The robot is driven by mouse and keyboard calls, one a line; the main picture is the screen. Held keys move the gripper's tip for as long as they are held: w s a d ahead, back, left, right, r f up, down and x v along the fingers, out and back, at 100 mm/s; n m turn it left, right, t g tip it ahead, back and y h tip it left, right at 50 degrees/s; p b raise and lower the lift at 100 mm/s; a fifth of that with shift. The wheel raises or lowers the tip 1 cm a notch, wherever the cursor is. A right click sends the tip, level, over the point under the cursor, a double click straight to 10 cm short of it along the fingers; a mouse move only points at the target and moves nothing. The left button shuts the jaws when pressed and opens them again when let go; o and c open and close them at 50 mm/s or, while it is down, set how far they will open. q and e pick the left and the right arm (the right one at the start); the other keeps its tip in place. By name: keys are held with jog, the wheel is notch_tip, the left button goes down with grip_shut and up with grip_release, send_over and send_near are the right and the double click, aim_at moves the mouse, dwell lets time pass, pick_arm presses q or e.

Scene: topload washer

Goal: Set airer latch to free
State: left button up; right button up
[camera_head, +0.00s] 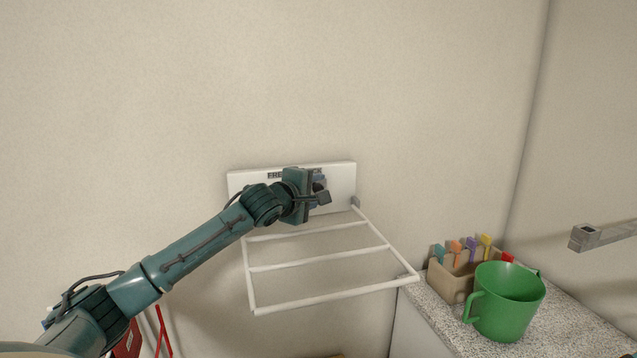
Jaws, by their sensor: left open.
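The airer is a white wall panel (343,179) with a white folding rack (318,264) that sticks out from the wall below it. The panel carries dark lettering that begins "FRE"; the rest is partly covered by my gripper. My left gripper (321,191) is at the front of the panel, right of its middle, with its jaws open. A small dark part shows by the fingers, likely the latch, but it is mostly hidden and I cannot tell its position or whether the fingers touch it. My right gripper is not in view.
A speckled counter (447,325) stands at the lower right. On it are a green two-handled pot (508,303) and a tan holder (450,282) with several coloured pegs. A grey metal bar (600,237) juts in from the right. A red object (128,341) is at the lower left.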

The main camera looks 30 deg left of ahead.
pick_arm(q)
jog(key=shift+x, duration=1.05)
jog(key=shift+c, duration=0.4)
jog(key=shift+s+f, duration=0.1)
jog(key=shift+f, duration=0.1)
grip_shut()
